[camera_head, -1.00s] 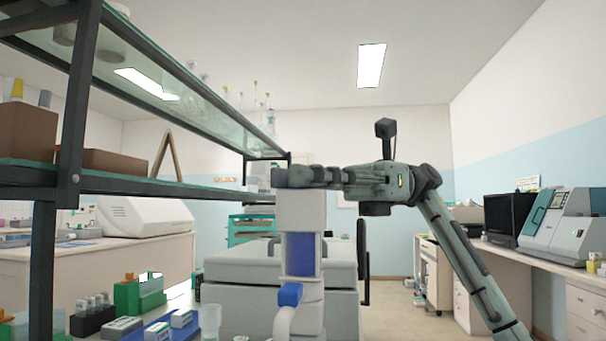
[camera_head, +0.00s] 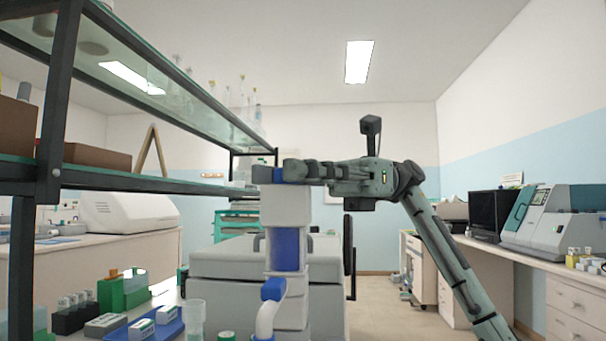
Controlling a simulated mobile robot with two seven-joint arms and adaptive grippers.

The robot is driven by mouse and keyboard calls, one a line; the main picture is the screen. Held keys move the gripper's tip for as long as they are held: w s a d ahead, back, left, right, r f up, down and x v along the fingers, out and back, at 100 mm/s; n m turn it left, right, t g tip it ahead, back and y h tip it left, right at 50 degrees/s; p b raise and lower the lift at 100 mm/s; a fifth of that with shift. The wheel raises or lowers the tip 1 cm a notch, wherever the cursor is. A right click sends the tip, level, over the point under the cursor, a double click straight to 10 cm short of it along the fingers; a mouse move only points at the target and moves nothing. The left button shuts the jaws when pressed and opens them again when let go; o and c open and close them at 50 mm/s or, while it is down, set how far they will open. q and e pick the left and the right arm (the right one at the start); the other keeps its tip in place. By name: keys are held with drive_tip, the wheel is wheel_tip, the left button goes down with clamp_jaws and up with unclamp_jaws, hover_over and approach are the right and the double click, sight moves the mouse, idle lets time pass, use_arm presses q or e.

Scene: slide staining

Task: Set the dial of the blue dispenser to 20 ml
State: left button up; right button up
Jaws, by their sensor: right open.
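The blue dispenser (camera_head: 285,247) stands upright in the middle of the view, a white column with a blue window and a blue-tipped spout (camera_head: 272,289) low at its front. At its top a small blue part, apparently the dial (camera_head: 281,175), shows between grey finger parts. My right gripper (camera_head: 279,173) comes in from the right at the height of the dispenser's top. Its jaws are open, with fingers around or beside the blue part; I cannot tell whether they touch it. The dial's marks are not readable. My left gripper is not in view.
A metal shelf with glass panels (camera_head: 120,183) stands close on the left. Below it are a blue tray (camera_head: 165,330), a green rack (camera_head: 112,294) and a clear beaker (camera_head: 195,318). A large grey-white machine (camera_head: 220,265) is behind the dispenser. Open floor lies right of it.

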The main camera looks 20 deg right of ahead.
drive_tip(key=v, duration=1.1)
drive_tip(key=shift+w+d, duration=0.15)
drive_tip(key=shift+d, duration=0.2)
